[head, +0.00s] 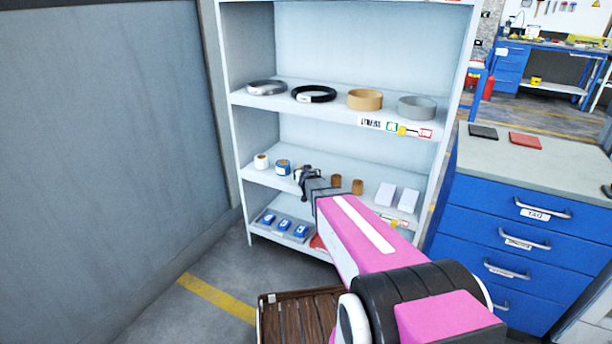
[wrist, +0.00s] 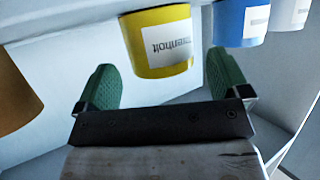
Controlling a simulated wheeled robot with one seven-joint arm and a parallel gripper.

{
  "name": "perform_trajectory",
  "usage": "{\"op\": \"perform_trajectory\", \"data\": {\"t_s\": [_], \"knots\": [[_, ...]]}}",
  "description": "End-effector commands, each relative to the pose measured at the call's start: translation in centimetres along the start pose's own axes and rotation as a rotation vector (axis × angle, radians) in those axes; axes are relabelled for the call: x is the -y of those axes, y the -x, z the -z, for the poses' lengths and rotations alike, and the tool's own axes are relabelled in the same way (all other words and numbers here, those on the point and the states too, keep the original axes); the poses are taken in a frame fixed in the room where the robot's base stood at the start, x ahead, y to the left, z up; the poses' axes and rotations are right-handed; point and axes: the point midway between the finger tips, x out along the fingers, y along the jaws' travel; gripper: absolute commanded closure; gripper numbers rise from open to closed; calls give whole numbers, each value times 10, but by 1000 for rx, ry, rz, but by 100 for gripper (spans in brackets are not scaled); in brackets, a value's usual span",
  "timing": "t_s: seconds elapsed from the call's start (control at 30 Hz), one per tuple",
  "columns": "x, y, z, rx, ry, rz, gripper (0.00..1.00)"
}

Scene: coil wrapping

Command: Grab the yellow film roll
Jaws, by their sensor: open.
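The yellow film roll (wrist: 160,62) has a white label and shows at the top middle of the wrist view. It lies ahead of my gripper (wrist: 160,72), between the lines of its two green fingers. The fingers are spread apart, with a visible gap on each side of the roll, and hold nothing. In the head view my gripper (head: 305,176) is at the middle shelf (head: 250,176), and the yellow roll is hidden there behind my gripper and arm.
A blue roll (wrist: 238,22) and a white one (wrist: 290,14) stand to the right in the wrist view; an orange-brown roll (wrist: 18,92) is at left. The upper shelf (head: 335,104) is above my gripper. A wooden pallet (head: 300,315) and blue drawers (head: 520,215) stand nearby.

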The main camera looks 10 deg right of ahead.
Motion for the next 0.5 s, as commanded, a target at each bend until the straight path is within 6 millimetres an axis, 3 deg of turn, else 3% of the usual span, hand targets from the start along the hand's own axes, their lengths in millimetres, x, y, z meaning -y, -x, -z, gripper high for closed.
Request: {"op": "perform_trajectory", "data": {"t_s": [0.23, 0.5], "knots": [[1, -38, 2, 0, -1, 0, 6], [1, -41, 1, 0, 0, 0, 6]]}}
